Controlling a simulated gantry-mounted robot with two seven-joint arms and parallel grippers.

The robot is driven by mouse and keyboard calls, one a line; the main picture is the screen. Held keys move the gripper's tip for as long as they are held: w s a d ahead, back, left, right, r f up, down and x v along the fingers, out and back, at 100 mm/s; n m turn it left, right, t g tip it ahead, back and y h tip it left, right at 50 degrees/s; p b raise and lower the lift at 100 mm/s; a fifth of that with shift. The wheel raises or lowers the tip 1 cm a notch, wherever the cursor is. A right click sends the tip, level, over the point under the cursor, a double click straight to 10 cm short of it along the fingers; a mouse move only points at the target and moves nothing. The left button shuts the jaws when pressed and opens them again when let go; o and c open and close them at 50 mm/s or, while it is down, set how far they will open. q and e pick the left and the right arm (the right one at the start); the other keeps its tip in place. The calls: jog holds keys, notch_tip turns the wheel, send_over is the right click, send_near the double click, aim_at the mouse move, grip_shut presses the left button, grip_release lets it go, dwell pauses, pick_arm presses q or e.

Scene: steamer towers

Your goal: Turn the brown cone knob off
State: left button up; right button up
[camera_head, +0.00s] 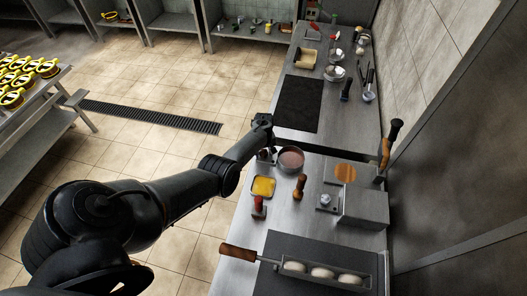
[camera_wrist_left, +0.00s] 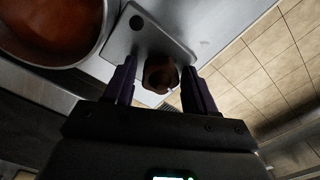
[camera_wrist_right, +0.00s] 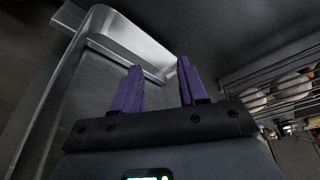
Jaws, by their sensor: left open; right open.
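A brown rounded knob (camera_wrist_left: 160,74) shows in the left wrist view at the edge of a silver plate (camera_wrist_left: 150,36). My left gripper (camera_wrist_left: 158,84) is open, and its fingers appear on either side of the knob with gaps. I cannot tell how far the knob lies beyond the fingertips or whether it is on. In the head view my left gripper (camera_head: 264,143) is beside a pot, and the knob is not clearly visible there. My right gripper (camera_wrist_right: 158,78) is open and empty in its wrist view, near a grey metal edge; it is outside the head view.
The pot (camera_head: 291,160) with brown contents stands close to my left gripper. Long-handled dough rack (camera_head: 323,273) lies at the front; a dark board (camera_head: 299,103) lies farther back.

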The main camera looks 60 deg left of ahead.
pick_arm(q)
jog(key=m, duration=0.2)
jog(key=shift+r+m+p, duration=0.1)
jog(key=shift+m+p, duration=0.2)
jog(key=shift+p, duration=0.1)
jog(key=shift+m, duration=1.7)
jog(key=m, duration=0.4)
jog(key=shift+m, duration=0.4)
jog(key=shift+p, duration=0.3)
